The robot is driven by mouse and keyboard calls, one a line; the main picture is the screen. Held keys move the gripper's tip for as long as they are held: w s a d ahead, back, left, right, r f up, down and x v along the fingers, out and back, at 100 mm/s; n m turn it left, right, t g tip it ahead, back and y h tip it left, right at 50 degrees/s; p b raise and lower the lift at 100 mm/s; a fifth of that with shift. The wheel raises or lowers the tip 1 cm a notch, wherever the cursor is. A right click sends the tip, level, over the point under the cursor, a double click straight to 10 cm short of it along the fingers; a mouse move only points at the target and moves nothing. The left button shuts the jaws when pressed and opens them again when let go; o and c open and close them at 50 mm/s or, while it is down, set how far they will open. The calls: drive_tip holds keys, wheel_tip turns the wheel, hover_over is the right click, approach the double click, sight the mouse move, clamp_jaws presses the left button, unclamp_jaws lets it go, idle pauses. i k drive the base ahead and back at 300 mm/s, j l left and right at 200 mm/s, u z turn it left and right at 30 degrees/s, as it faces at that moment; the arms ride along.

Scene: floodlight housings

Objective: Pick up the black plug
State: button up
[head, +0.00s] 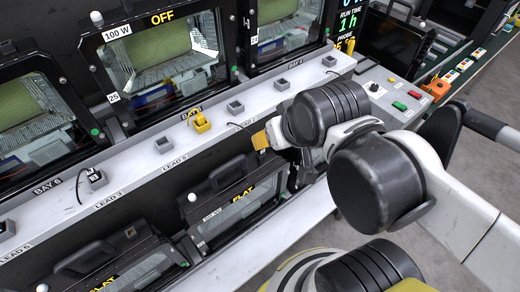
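A small black plug (88,173) sits at a grey socket on the white ledge, left of the LEAD 3 label in the head view. I cannot tell how deeply it is seated. A yellow plug (200,122) sits farther right along the same ledge. My gripper (290,158) is right of the picture's middle, over the front of the ledge, well to the right of the black plug. Its fingers are small and partly hidden by my wrist, so I cannot tell whether they are open or shut. I see nothing clearly held in it.
The white ledge (130,187) also carries several grey sockets, one of them at its middle (163,144). Floodlight housings stand in bays (165,50) behind it and more lie below it (240,205). A control panel (395,98) with buttons is at right.

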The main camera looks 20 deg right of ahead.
sight(93, 174)
drive_tip(key=u, duration=2)
